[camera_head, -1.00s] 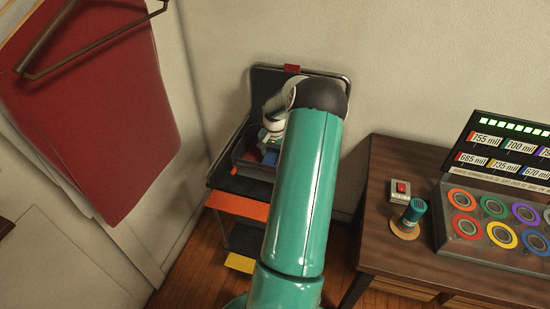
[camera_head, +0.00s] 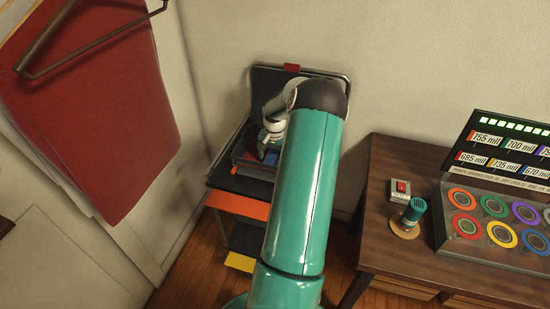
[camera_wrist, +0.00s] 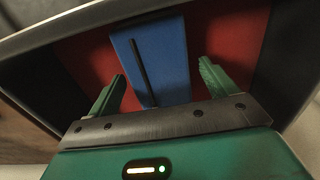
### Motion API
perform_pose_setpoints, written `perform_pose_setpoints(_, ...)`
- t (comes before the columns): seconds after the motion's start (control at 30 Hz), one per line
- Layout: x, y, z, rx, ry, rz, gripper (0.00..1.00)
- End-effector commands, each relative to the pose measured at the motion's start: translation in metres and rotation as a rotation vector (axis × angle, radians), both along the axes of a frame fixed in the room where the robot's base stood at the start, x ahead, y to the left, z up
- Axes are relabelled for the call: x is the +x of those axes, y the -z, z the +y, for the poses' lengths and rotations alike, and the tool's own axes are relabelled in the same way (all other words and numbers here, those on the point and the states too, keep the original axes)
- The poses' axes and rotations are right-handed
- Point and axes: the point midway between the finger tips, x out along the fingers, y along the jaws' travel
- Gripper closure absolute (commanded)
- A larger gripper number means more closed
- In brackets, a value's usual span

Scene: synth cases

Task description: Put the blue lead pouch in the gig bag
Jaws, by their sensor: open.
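My gripper (camera_wrist: 162,74) is open, with one green finger on each side of the pouch's near part; a gap shows on both sides. In the head view my gripper (camera_head: 270,142) is down at the container, and part of the blue pouch (camera_head: 271,158) shows below it. I cannot tell for sure which thing is the gig bag.
A black open lid (camera_head: 262,88) stands against the wall behind the container, on a stand with an orange front (camera_head: 237,206). A wooden desk (camera_head: 375,190) with a button panel (camera_head: 490,225) is at the right. Red cloth (camera_head: 100,120) hangs at the left.

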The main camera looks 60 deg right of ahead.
Motion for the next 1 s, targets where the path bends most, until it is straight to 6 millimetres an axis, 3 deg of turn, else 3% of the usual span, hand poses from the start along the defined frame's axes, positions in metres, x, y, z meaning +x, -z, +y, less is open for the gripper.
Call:
perform_pose_setpoints(0.5,0.0,-0.101,0.0,-0.003,0.0,0.001,0.15)
perform_pose_setpoints(0.67,0.0,-0.114,0.0,-0.001,0.001,0.0,0.15)
perform_pose_setpoints(0.9,0.0,-0.116,0.0,0.0,0.0,0.0,0.15)
perform_pose_setpoints(1.0,0.008,-0.123,0.008,-0.008,-0.023,0.002,0.15)
